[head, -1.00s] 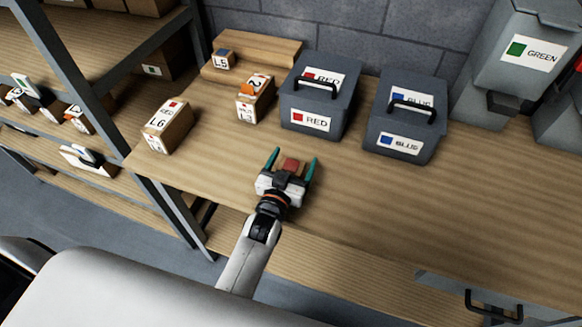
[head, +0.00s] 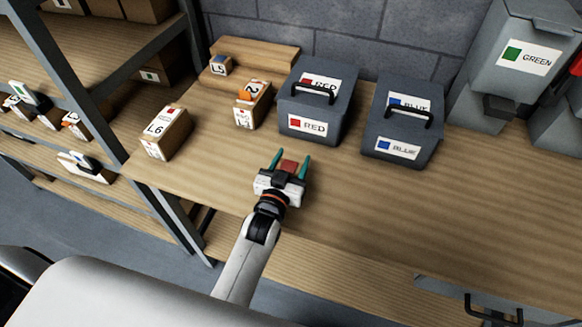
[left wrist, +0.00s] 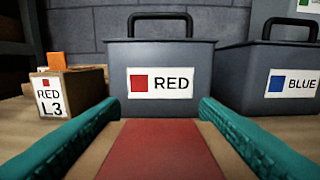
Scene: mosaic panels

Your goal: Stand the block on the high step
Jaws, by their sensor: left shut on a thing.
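A block (head: 289,167) with a red top and tan wooden sides is between the fingers of my left gripper (head: 292,156), over the near part of the table. The gripper is shut on it; its green fingers press both sides. In the left wrist view the block (left wrist: 160,150) fills the lower middle. I cannot tell whether it touches the table. The wooden step piece (head: 262,53) stands at the back left against the wall, with its higher level behind and a small L5 box (head: 220,65) on its lower part. My right gripper is not in view.
A RED bin (head: 318,100) and a BLUE bin (head: 403,120) stand behind the gripper. An L3 box (head: 243,115) with an orange item on top and an L6 box (head: 168,132) stand to the left. The table's right front is clear. A metal shelf is at left.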

